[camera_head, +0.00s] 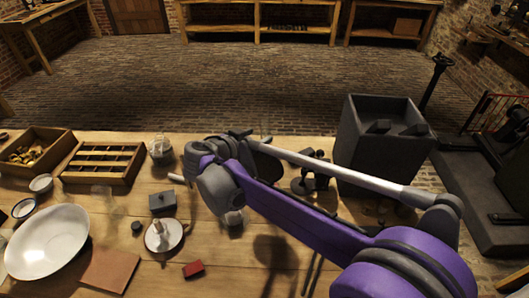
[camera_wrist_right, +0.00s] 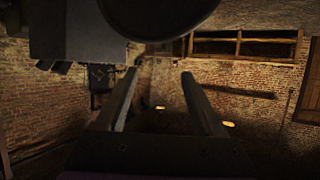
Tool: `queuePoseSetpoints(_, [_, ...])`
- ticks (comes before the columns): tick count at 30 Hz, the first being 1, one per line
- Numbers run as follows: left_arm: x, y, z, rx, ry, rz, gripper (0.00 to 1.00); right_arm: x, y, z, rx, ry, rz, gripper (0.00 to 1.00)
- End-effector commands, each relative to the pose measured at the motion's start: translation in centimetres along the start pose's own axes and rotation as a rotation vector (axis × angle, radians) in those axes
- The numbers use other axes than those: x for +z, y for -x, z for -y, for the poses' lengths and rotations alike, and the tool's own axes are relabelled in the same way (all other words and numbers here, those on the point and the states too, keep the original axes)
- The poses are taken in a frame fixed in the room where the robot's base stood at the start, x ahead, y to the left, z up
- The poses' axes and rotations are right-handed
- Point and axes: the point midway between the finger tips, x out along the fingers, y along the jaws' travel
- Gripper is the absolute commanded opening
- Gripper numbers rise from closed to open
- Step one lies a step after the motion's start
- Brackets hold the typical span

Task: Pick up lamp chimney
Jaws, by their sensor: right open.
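My right arm reaches in from the lower right of the head view, over the table. Its gripper is mostly hidden behind my wrist, with dark parts (camera_head: 250,136) showing past it. In the right wrist view, the two fingers of my right gripper (camera_wrist_right: 160,76) stand apart with nothing between them. A faint clear glass shape (camera_head: 103,193) on the table at the left may be the lamp chimney, but I cannot be sure. A clear glass jar (camera_head: 160,151) stands near the table's far edge, left of my wrist. My left gripper is not in view.
A white bowl (camera_head: 47,241), a slotted wooden tray (camera_head: 103,180) and a wooden box with brass-coloured pieces (camera_head: 66,147) occupy the left. A white candleholder-like dish (camera_head: 157,240) and red block (camera_head: 194,269) lie nearer. A large dark grey open box (camera_head: 365,155) stands right of my wrist.

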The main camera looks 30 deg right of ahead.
Motion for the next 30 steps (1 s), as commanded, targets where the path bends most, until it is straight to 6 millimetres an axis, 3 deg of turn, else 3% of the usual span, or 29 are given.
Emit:
queuePoseSetpoints(5, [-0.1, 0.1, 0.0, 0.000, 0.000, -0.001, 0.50, 0.2, -1.3, 0.1, 0.001, -0.001, 0.001, 0.69])
queuePoseSetpoints(12, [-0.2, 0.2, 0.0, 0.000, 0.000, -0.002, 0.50, 0.5, -4.8, 0.3, 0.001, -0.001, 0.001, 0.69])
queuePoseSetpoints(20, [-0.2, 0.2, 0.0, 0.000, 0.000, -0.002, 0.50, 0.5, -5.3, 0.3, -0.001, 0.000, 0.002, 0.69])
queuePoseSetpoints(30, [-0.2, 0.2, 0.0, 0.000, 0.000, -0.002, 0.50, 0.5, -5.3, 0.3, -0.001, 0.000, 0.002, 0.10])
